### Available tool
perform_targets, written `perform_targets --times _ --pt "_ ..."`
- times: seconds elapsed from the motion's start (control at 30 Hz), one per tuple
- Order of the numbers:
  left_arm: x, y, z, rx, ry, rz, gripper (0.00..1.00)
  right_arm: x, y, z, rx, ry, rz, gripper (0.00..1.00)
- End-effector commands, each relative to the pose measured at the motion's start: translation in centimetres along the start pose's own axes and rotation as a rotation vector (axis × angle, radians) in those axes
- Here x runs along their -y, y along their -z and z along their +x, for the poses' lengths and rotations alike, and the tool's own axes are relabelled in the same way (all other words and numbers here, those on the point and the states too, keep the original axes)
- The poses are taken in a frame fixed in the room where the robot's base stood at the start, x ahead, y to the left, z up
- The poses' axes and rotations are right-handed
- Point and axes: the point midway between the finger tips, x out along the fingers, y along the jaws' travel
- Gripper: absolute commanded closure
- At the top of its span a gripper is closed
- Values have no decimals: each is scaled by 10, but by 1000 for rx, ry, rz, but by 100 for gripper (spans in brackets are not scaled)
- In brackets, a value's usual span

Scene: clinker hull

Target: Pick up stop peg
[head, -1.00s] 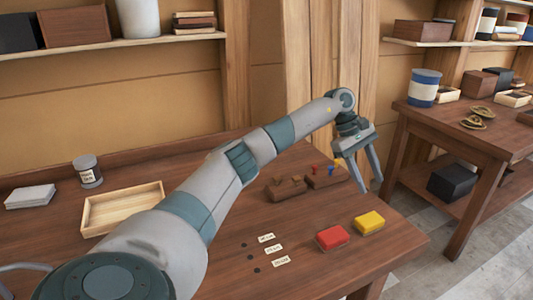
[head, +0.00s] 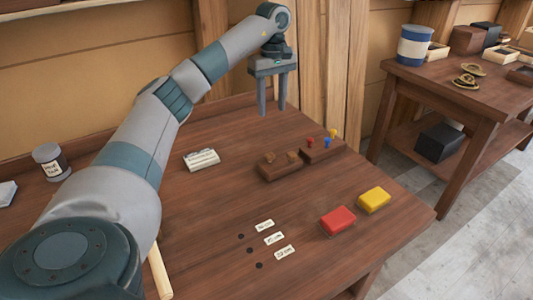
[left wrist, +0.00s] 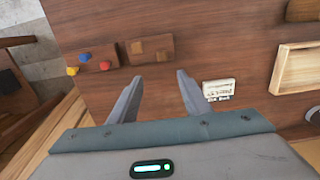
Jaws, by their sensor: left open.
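Small pegs with coloured heads stand in a dark wooden holder (head: 318,154): a red peg (head: 310,143), a blue peg (head: 326,143) and a yellow peg (head: 333,132). Which one is the stop peg, I cannot tell. The same holder shows in the left wrist view (left wrist: 104,54), left of the fingers. My left gripper (head: 272,110) is open and empty, above the back of the table, up and left of the pegs in the head view. It also shows in the left wrist view (left wrist: 158,79). My right gripper is not in view.
A second dark holder (head: 282,174) with brown pieces adjoins the peg holder. A white labelled card (head: 202,160) lies left of it. A red block (head: 338,221), a yellow block (head: 374,200) and several holes with label cards (head: 274,238) are nearer the front. A side table (head: 440,84) stands right.

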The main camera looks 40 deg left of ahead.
Motion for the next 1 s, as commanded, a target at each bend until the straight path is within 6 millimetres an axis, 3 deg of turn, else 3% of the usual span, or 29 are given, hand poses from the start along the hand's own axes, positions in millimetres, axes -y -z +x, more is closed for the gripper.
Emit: perform_targets --times 0.57,0.73,1.0 --pt "0 0 9 1 3 1 56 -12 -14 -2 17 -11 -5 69" --pt "1 -1 27 3 4 1 56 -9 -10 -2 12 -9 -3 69" --pt "1 0 64 2 6 1 56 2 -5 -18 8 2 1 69"
